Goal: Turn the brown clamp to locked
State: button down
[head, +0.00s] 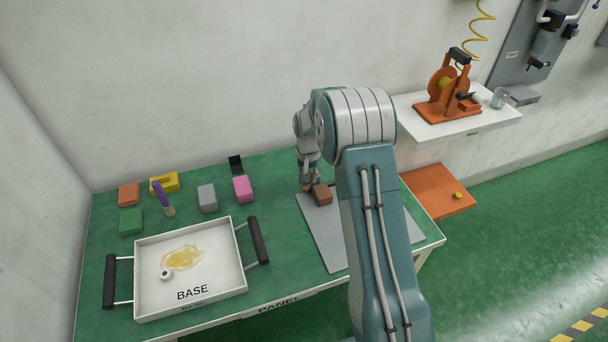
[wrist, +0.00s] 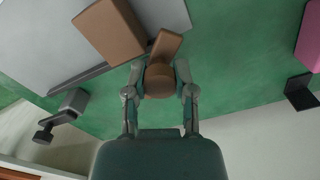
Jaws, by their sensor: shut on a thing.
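My gripper (head: 308,182) is at the far left edge of the grey panel (head: 323,247), with its fingers down by the brown clamp. In the wrist view my gripper (wrist: 160,78) is shut on the round end of the brown clamp (wrist: 164,45). A short flat brown bar sticks out from that end, pointing up and slightly right in the picture. A larger brown block (wrist: 108,30) lies beside it on the panel and shows in the head view (head: 322,195). I cannot tell whether the block and bar are joined, or read any lock marking.
A white tray (head: 146,287) marked BASE stands on the green table's left, with a yellowish patch inside. Several coloured blocks, including a pink one (head: 243,189), stand behind it. A white shelf (head: 466,126) with an orange device (head: 447,91) is at right.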

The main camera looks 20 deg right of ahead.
aim_at(320, 185)
jog(key=n, duration=0.1)
jog(key=d+n, duration=0.1)
jog(key=n, duration=0.1)
jog(key=s+n, duration=0.1)
jog(key=shift+d+n, duration=0.3)
jog(key=shift+d, duration=0.05)
jog(key=shift+s+d+n, duration=0.1)
jog(key=shift+d+n, duration=0.35)
jog(key=shift+n, duration=0.65)
jog(key=shift+s+d+n, duration=0.1)
jog(key=shift+d+n, duration=0.35)
jog(key=shift+n, duration=0.65)
jog(key=shift+c, duration=2.2)
grip_release()
jog(key=shift+w+f, duration=0.1)
jog(key=shift+d, duration=0.1)
notch_tip(320, 185, up, 12)
